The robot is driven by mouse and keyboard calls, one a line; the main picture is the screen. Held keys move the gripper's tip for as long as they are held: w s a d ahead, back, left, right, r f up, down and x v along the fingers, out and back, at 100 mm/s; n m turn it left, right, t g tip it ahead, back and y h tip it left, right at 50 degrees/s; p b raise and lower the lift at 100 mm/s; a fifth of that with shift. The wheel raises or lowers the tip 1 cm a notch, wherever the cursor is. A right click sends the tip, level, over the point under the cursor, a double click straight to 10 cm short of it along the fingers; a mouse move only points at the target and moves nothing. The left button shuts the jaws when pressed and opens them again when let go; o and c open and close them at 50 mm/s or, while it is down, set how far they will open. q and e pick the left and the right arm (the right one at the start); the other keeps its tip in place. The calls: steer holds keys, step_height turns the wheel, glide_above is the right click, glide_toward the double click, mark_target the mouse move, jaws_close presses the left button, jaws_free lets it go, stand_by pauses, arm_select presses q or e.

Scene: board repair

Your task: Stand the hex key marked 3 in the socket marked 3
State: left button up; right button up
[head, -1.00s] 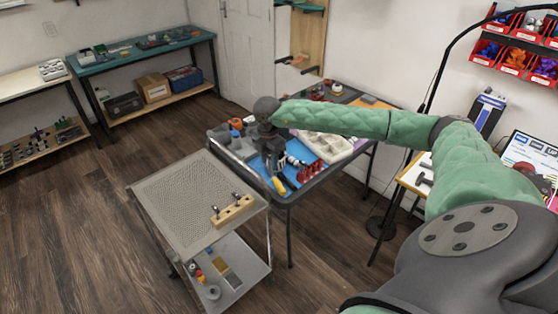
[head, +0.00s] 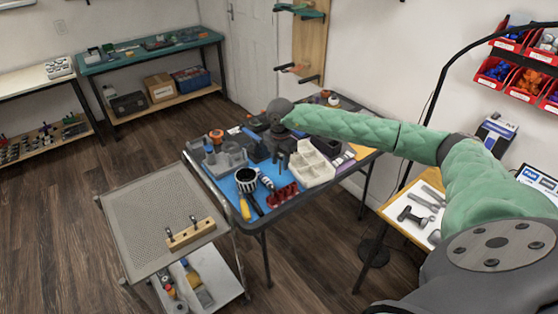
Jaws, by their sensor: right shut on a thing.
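My right gripper (head: 279,155) points down over the dark table, between a grey block and a white compartment tray. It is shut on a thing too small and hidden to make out. A wooden block (head: 191,235) lies on the perforated cart top, with two dark pins or keys (head: 194,220) standing in it. I cannot read a 3 on any key or socket from here. My left gripper is not in view.
The table holds a white compartment tray (head: 311,164), a black-and-white cup (head: 246,179), a red rack (head: 283,196) and a yellow-handled tool (head: 244,207). The perforated cart top (head: 150,207) is mostly bare. A side table with tools (head: 413,217) stands at the right.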

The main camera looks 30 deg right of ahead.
mark_target(280, 174)
steer(key=shift+a+f+b, duration=0.1)
steer(key=shift+f+b, duration=0.2)
steer(key=shift+f, duration=1.05)
steer(key=shift+f+b, duration=0.7)
steer(key=shift+f, duration=1.25)
steer(key=shift+f+b, duration=0.55)
steer(key=shift+f, duration=0.3)
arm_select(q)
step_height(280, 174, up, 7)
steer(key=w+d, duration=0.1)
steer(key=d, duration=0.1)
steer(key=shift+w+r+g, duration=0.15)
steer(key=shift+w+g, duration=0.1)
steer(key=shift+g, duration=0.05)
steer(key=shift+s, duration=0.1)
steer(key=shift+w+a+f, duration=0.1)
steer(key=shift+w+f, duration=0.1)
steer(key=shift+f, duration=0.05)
arm_select(e)
steer(key=shift+f, duration=0.1)
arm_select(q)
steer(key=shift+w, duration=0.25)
